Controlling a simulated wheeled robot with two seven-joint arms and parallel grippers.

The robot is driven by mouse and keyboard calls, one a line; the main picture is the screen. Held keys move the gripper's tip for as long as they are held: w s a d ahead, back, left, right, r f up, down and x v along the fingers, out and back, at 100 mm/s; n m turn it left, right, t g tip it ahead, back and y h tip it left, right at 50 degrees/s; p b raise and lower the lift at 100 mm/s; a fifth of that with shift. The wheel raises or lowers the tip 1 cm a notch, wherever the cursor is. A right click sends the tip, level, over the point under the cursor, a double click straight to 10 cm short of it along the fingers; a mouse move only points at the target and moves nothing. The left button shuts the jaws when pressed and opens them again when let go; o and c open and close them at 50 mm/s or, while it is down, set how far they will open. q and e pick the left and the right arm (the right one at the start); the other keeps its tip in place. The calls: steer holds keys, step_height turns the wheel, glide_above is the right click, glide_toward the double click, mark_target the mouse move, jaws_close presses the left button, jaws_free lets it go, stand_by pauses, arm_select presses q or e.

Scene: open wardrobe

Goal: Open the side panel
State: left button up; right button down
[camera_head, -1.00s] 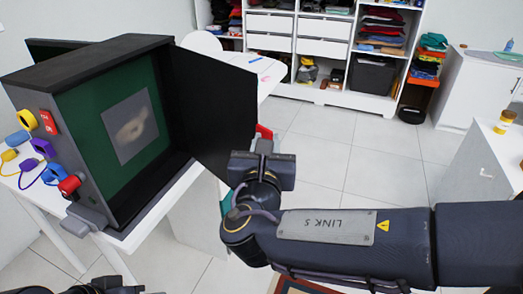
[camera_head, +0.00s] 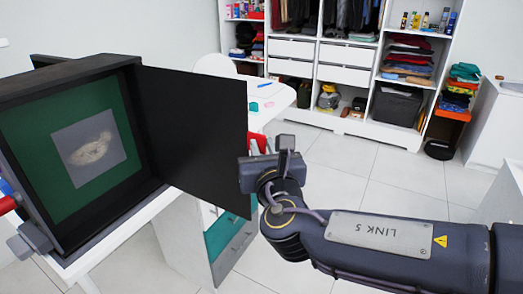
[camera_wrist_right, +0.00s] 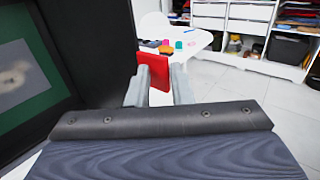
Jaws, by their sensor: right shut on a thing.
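The black box (camera_head: 70,67) stands on a white table at the left, its front showing a green field with a grey picture (camera_head: 90,148). Its black side panel (camera_head: 195,130) stands swung out from the box's right edge. My right gripper (camera_head: 258,143) is at the panel's outer edge, its fingers partly hidden. In the right wrist view its fingers (camera_wrist_right: 160,82) are shut on a red handle (camera_wrist_right: 152,72) beside the dark panel (camera_wrist_right: 95,50). My left gripper is not in view.
The white table (camera_head: 275,97) holds small coloured items behind the panel. An open wardrobe (camera_head: 345,60) with drawers and folded clothes stands at the back. A white cabinet (camera_head: 495,125) is at the right. Tiled floor (camera_head: 365,165) between them is clear.

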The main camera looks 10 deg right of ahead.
steer(key=shift+a, duration=0.15)
steer(key=c, duration=1.6)
jaws_free()
steer(key=shift+o, duration=0.2)
steer(key=shift+w+a, duration=0.1)
steer(key=s, duration=0.8)
